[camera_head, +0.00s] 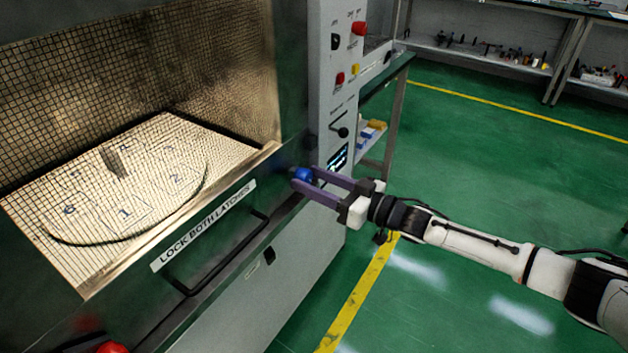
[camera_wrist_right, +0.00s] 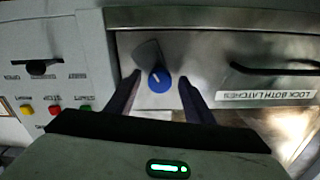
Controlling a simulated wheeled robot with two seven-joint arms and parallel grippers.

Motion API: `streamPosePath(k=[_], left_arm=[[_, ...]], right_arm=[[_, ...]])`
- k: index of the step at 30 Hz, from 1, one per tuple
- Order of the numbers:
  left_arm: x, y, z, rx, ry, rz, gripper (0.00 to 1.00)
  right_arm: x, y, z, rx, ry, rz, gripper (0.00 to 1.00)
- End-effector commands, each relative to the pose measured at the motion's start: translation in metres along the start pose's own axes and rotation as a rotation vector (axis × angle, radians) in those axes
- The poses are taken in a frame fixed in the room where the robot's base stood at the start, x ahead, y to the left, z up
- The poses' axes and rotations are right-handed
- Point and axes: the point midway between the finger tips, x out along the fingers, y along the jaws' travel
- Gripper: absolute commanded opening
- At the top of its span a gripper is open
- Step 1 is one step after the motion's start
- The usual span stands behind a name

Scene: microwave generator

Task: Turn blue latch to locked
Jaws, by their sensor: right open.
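The blue latch (camera_head: 304,174) is a round blue knob at the right end of the microwave's front edge. In the right wrist view the blue latch (camera_wrist_right: 159,80) has a white mark on its face and a grey lever piece beside it. My right gripper (camera_head: 303,186) is open, with its two purple fingers reaching to the latch. In the right wrist view the fingers of my right gripper (camera_wrist_right: 157,84) stand on either side of the knob, with gaps visible. Whether they touch it cannot be told. My left gripper is not in view.
The front carries a "LOCK BOTH LATCHES" label (camera_head: 204,227) and a black handle (camera_head: 220,256). A red knob (camera_head: 111,347) shows at the lower left. Green floor is open to the right.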

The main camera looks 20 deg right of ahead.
Motion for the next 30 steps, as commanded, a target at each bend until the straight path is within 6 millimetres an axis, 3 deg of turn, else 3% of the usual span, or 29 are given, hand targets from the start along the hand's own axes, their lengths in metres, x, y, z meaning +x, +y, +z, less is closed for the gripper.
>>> streamPosePath(k=[5, 12, 23, 30], left_arm=[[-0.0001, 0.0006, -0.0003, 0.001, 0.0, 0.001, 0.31], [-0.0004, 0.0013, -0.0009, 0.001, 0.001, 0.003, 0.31], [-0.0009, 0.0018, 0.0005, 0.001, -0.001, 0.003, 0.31], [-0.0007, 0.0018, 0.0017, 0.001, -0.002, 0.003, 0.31]], right_arm=[[-0.0001, 0.0001, 0.0, 0.0, 0.0, 0.0, 0.48], [-0.0003, 0.0001, 0.0, 0.0, 0.0, 0.0, 0.08], [-0.0005, 0.0002, 0.0, -0.053, 0.001, 0.001, 0.07], [-0.0004, 0.0003, 0.0003, -0.208, 0.0, 0.001, 0.07]])
